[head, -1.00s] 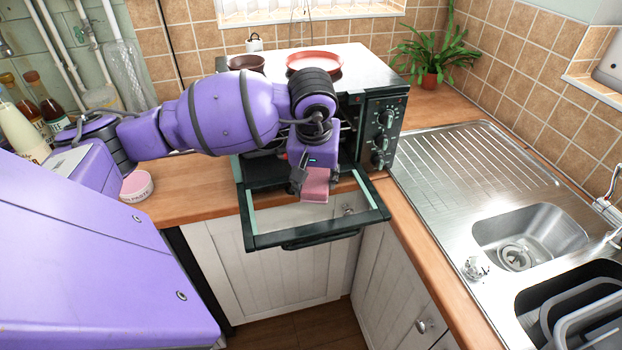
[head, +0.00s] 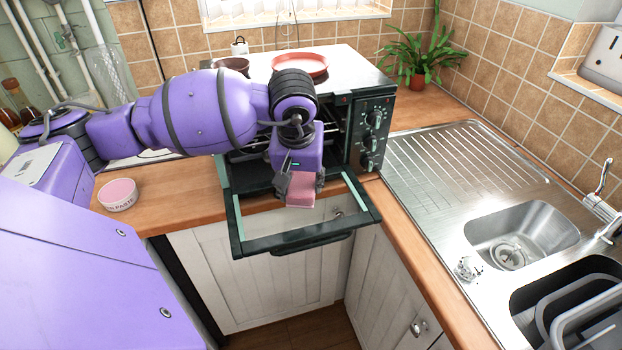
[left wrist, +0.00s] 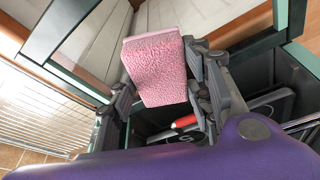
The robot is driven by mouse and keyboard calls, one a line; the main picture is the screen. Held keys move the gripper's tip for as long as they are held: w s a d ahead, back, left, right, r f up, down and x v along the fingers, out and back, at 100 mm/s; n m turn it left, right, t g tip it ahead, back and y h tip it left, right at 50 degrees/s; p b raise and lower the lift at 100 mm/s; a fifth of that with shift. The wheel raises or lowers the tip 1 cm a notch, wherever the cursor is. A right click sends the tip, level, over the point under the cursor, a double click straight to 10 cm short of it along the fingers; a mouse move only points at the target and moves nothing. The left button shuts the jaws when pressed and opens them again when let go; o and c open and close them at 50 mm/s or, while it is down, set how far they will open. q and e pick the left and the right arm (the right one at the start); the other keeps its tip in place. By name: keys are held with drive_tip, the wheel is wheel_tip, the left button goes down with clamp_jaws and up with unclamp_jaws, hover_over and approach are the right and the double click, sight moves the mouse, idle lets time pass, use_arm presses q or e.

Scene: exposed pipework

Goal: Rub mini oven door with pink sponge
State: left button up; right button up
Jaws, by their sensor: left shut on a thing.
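The mini oven (head: 366,128) stands on the wooden counter with its glass door (head: 290,247) folded down and open toward me. My left gripper (head: 301,188) is shut on the pink sponge (head: 300,197) and holds it pointing down over the open door. In the left wrist view the sponge (left wrist: 158,70) sits between the gripper fingers (left wrist: 160,85), with the door frame (left wrist: 65,45) beyond it. I cannot tell whether the sponge touches the glass. My arm hides part of the oven's opening. My right gripper is not in view.
A red plate (head: 300,64) and a dark bowl (head: 232,66) rest on the oven top. The steel sink (head: 520,235) is at right, a potted plant (head: 418,60) behind. White cupboards (head: 270,285) are below the door.

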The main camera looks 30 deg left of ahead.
use_arm(q)
drive_tip(key=shift+s+a+f, duration=0.2)
drive_tip(key=shift+s+a, duration=0.1)
drive_tip(key=shift+s, duration=0.2)
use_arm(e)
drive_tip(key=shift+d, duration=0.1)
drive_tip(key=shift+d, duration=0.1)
use_arm(q)
wheel_tip(320, 180, up, 5)
drive_tip(key=shift+w+p, duration=0.15)
drive_tip(key=shift+p, duration=0.45)
drive_tip(key=shift+r, duration=0.6)
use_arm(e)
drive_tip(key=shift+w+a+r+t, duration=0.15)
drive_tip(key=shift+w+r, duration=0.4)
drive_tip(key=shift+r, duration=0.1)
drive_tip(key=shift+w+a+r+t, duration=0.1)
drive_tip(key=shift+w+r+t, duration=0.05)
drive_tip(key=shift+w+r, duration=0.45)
use_arm(q)
drive_tip(key=shift+r+p, duration=0.45)
drive_tip(key=shift+r, duration=1.1)
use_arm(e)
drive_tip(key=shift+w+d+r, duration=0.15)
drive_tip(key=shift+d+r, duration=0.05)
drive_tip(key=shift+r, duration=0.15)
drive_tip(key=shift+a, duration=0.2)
